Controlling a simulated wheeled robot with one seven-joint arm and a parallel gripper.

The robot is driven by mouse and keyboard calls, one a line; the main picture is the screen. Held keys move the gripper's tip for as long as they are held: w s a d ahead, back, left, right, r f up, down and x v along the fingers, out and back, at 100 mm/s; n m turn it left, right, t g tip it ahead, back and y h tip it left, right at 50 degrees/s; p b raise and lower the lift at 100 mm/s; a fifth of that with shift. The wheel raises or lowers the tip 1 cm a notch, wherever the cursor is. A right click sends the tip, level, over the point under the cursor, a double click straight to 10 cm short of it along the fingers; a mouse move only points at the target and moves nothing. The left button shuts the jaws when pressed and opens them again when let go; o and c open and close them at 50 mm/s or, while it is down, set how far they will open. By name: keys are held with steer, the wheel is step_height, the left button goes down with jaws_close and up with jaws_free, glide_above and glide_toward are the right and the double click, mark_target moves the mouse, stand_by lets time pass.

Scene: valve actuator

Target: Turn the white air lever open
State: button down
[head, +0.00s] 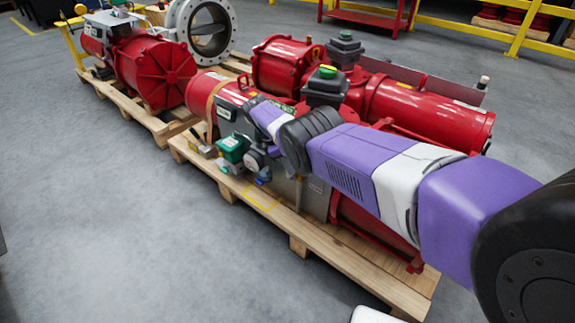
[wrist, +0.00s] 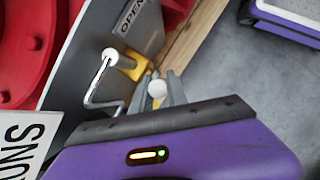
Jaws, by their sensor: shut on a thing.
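In the wrist view, my gripper (wrist: 158,88) has its grey fingers closed about a round white knob (wrist: 158,89) with a yellow part below it. I take this knob to be the end of the white air lever, but most of its shaft is hidden. A bent metal rod with another white ball end (wrist: 108,54) stands to the left, apart from the fingers. Behind it is a grey panel (wrist: 85,80) with an "OPEN" label (wrist: 131,13). In the head view, my arm reaches to the red valve actuator's near side and hides the lever and fingertips.
The red actuator (head: 440,108) lies on a wooden pallet (head: 345,270). A green-topped box (head: 232,149) and small fittings sit on the pallet beside my wrist. Another red actuator (head: 155,72) stands at the back left. Open grey floor (head: 100,210) lies at the front left.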

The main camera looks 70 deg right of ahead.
steer(key=shift+a+f, duration=0.1)
steer(key=shift+f, duration=0.05)
steer(key=c, duration=1.3)
jaws_free()
steer(key=shift+r, duration=0.2)
steer(key=p+v, duration=0.3)
steer(key=v, duration=0.4)
steer(key=shift+w+r+p, duration=0.15)
steer(key=shift+r+p, duration=0.05)
steer(key=shift+p, duration=0.2)
